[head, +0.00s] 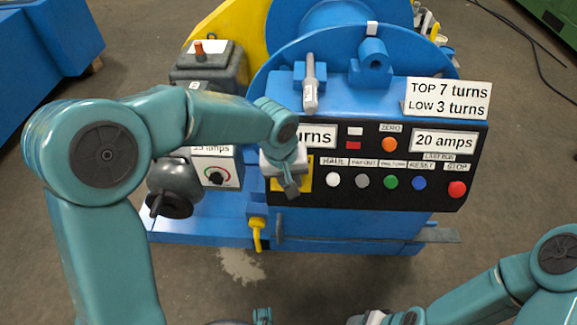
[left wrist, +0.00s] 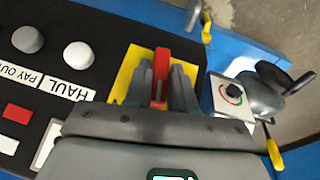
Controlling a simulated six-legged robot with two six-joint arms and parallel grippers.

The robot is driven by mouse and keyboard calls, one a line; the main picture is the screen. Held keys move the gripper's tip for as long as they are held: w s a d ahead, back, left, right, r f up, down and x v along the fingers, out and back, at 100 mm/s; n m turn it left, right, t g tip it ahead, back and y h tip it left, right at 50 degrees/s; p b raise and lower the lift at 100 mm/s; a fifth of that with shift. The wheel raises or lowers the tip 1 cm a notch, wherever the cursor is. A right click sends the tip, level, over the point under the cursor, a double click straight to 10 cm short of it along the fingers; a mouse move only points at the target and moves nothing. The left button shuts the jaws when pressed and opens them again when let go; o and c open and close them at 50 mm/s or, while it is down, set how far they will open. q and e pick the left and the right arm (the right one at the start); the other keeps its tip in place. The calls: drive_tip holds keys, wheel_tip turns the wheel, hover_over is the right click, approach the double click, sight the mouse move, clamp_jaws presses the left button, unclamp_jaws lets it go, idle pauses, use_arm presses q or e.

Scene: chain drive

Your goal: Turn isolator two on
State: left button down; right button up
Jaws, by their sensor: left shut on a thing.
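A red switch handle (left wrist: 160,75) stands on a yellow plate (left wrist: 126,72) at the left end of the black control panel (head: 330,190). No label naming it as isolator two is readable. My left gripper (head: 291,186) is over this plate in the head view and hides the handle there. In the left wrist view, the gripper's fingers (left wrist: 161,92) are on both sides of the red handle, shut on it. The handle points along the fingers. My right arm is at the lower right of the head view; its gripper (head: 385,318) is partly cut off at the bottom edge, so its jaws are unclear.
A white box with a black knob on a red and green dial (head: 217,176) is left of the panel, beside a grey motor-like part (head: 175,180). White, grey, green, blue and red buttons (head: 457,189) line the panel. A yellow hook-like part (head: 256,235) hangs below.

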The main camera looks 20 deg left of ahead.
use_arm(q)
drive_tip(key=shift+w+d+m+y, duration=0.1)
drive_tip(key=shift+d+m+y, duration=0.1)
drive_tip(key=shift+m+y, duration=0.4)
drive_tip(key=m+g+y, duration=0.1)
drive_tip(key=y, duration=0.2)
drive_tip(key=shift+d+m, duration=0.2)
drive_tip(key=shift+m, duration=0.2)
drive_tip(key=m+y, duration=0.1)
drive_tip(key=y, duration=0.1)
drive_tip(key=m+y, duration=0.1)
drive_tip(key=y, duration=0.1)
drive_tip(key=shift+d+f+m+y, duration=0.15)
drive_tip(key=shift+m+y, duration=0.15)
drive_tip(key=shift+m, duration=0.1)
drive_tip(key=c, duration=1)
unclamp_jaws()
drive_tip(key=shift+c, duration=0.2)
